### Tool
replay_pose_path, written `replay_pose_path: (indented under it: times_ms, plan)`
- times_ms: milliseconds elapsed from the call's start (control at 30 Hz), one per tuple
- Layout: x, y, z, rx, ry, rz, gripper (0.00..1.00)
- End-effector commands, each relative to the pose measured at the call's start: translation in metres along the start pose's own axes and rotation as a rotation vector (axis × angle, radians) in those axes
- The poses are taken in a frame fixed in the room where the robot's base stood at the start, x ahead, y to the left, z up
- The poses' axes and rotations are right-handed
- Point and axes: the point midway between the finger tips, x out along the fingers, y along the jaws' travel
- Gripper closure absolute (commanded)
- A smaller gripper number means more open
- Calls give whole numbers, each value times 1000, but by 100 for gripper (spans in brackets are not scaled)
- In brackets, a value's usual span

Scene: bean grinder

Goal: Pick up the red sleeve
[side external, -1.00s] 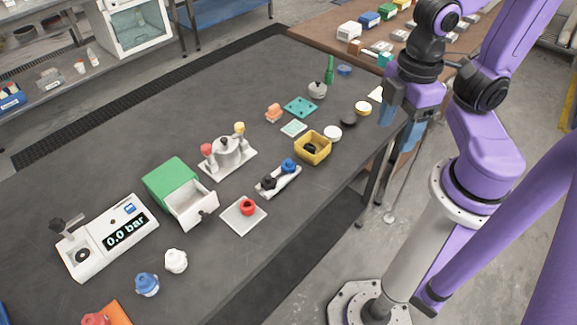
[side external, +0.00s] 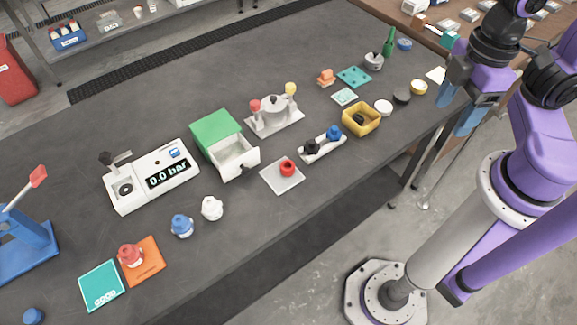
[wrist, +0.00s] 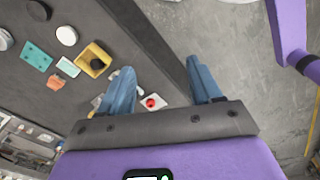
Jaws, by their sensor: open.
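A short red ring-shaped piece, which looks like the red sleeve (side external: 288,168), sits on a white square plate (side external: 273,178) near the table's front edge. It also shows in the wrist view (wrist: 152,102), between my fingers and close to the left one. My gripper (side external: 462,107) is open and empty, with blue fingers, at the right end of the table and well apart from the sleeve. In the wrist view my gripper (wrist: 160,68) has its fingers wide apart.
A white tray with black and blue knobs (side external: 322,146) stands just right of the plate. A green box with a white drawer (side external: 236,158) is to its left. A yellow bin (side external: 361,118) is farther right. Another red piece (side external: 130,255) stands on an orange mat. Bare table lies in front.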

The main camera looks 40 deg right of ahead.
Motion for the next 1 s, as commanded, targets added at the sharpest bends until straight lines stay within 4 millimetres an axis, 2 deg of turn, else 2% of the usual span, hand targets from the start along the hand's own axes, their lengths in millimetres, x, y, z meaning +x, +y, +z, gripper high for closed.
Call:
replay_pose_path:
  times_ms: [700,767,867,1000]
  plan:
    - [2,-2,-3,3,4,-6,35]
    - [5,-5,-10,11,14,-20,35]
    - [17,-18,-33,41,50,-63,35]
    - [43,-41,-79,137,129,-138,35]
